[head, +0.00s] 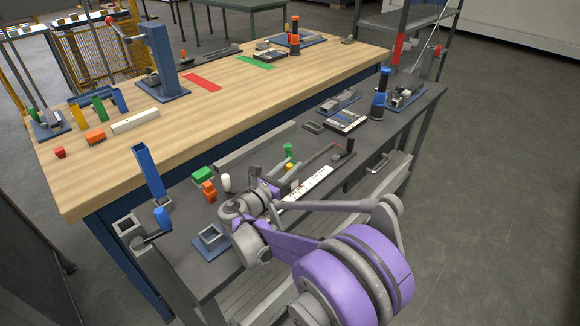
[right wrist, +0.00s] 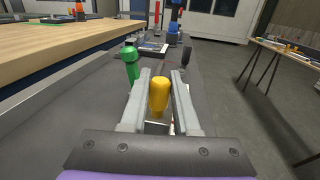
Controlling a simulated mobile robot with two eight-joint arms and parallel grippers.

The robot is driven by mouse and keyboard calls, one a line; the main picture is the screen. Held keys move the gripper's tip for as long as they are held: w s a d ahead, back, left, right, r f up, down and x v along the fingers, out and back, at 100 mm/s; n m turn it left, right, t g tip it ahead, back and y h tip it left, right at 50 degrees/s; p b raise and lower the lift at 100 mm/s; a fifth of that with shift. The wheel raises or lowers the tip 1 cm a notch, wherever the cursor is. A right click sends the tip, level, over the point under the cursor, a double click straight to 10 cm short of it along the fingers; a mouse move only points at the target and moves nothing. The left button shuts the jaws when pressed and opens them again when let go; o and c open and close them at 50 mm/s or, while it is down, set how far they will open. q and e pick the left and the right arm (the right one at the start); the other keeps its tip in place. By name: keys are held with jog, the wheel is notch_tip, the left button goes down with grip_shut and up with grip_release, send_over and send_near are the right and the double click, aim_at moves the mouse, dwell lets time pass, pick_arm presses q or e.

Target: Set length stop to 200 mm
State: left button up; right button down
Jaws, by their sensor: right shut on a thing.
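The white scale strip (head: 308,184) with dark marks lies on the dark bench, just right of my right gripper (head: 272,189). In the right wrist view, a yellow knob (right wrist: 160,94) stands upright between the two grey fingers of my right gripper (right wrist: 159,98), which is shut on it. A pale metal part shows just under the knob. A green handle (right wrist: 130,64) stands beyond the left finger, apart from it; green parts also show in the head view (head: 289,151). The stop's reading on the scale is too small to tell. My left gripper is not in view.
A white peg (head: 226,183) stands close by. A blue-topped post (head: 379,96) stands farther back on the dark bench. The wooden table (head: 190,115) borders it on the left.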

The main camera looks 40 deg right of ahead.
dwell(0.4)
jog(key=x, duration=0.3)
jog(key=shift+s+d, duration=0.15)
jog(key=shift+s, duration=0.05)
jog(key=c, duration=0.7)
grip_release()
jog(key=shift+o, duration=0.2)
jog(key=v, duration=1.1)
jog(key=shift+s, duration=0.1)
